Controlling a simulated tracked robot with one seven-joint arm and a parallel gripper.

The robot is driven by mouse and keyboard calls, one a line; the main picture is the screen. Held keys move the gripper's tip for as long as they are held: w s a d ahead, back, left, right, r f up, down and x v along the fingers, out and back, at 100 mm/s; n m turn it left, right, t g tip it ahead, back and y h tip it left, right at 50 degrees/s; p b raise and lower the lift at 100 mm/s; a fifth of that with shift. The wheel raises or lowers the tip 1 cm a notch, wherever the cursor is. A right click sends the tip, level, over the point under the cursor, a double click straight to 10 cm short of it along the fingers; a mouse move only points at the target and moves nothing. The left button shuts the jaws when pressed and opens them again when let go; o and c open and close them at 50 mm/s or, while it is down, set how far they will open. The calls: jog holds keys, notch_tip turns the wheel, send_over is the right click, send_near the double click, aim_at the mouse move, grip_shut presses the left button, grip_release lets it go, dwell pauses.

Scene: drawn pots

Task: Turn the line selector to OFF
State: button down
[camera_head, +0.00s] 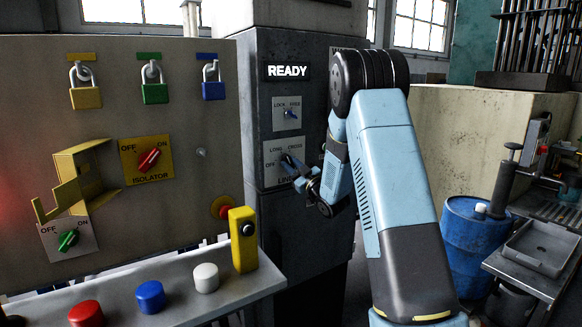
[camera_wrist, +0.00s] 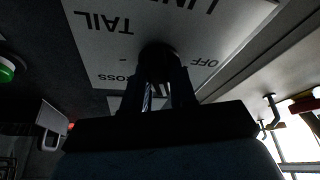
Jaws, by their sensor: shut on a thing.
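The line selector is a dark knob (camera_wrist: 158,53) on a white plate (camera_head: 273,151) on the grey cabinet. The plate reads LONG, CROSS, OFF and LINE in the head view. In the wrist view it is upside down, with TAIL, OFF and part of CROSS readable. My gripper (camera_head: 291,166) reaches the plate from the right. In the wrist view its two dark fingers (camera_wrist: 162,80) are shut on the knob from either side. The fingers and shadow hide most of the knob, so I cannot tell which label it points to.
A smaller LOCK/FREE selector (camera_head: 290,114) sits above, under a lit READY sign (camera_head: 287,71). The left panel holds a red isolator switch (camera_head: 149,160), padlocks and a yellow bracket (camera_head: 84,178). A shelf with a yellow box (camera_head: 243,240) and coloured buttons juts out below. A blue barrel (camera_head: 470,245) stands right.

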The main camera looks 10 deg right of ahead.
jog(key=shift+f, duration=0.1)
dwell(0.3)
jog(key=c, duration=1)
grip_release()
jog(key=v, duration=1.3)
jog(key=shift+s+f, duration=0.15)
jog(key=shift+s, duration=0.15)
jog(key=shift+d, duration=0.1)
